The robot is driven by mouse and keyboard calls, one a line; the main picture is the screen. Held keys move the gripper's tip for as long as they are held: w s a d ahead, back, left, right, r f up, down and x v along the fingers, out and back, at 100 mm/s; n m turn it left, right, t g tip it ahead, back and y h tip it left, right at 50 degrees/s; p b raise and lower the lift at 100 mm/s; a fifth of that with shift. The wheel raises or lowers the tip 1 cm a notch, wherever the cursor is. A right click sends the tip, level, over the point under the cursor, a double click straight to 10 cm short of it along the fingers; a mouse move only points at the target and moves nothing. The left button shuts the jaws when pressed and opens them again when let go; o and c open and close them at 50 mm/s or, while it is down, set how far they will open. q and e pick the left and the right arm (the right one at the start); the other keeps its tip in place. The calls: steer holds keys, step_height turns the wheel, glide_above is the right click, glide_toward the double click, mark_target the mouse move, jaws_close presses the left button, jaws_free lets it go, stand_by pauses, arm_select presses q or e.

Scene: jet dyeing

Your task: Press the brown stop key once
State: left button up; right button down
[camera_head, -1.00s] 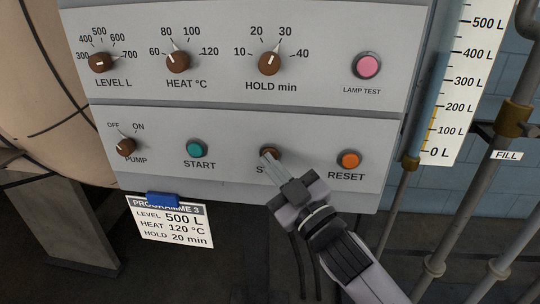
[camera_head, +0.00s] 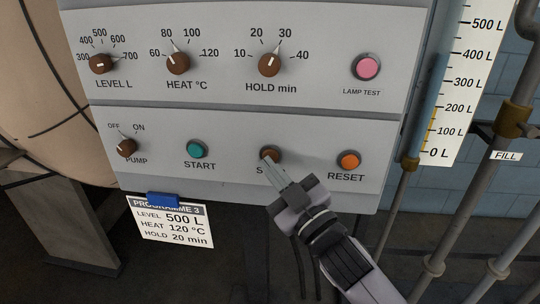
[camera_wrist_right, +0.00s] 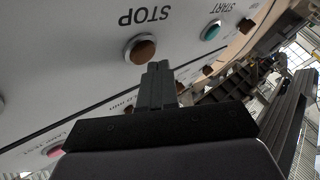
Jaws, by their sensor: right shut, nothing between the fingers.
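The brown stop key (camera_head: 271,154) is a round button in a metal ring on the lower grey panel. The tips of my right gripper (camera_head: 268,160) overlap its lower left part in the head view, and its label is partly covered. In the right wrist view the stop key (camera_wrist_right: 141,49) shows whole beside the word STOP. There the shut, empty fingertips of my right gripper (camera_wrist_right: 158,66) appear just apart from it. My left gripper is not in view.
The teal start key (camera_head: 197,149) is to the left and the orange reset key (camera_head: 348,160) to the right. Knobs and a pink lamp test button (camera_head: 367,66) sit above. A programme card (camera_head: 172,222) hangs below. Pipes (camera_head: 480,170) stand at the right.

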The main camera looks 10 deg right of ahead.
steer(key=shift+s+a, duration=0.1)
steer(key=shift+s, duration=0.15)
steer(key=s, duration=0.1)
steer(key=s+a, duration=0.1)
steer(key=s, duration=0.2)
steer(key=shift+s+a+p, duration=0.35)
stand_by(0.6)
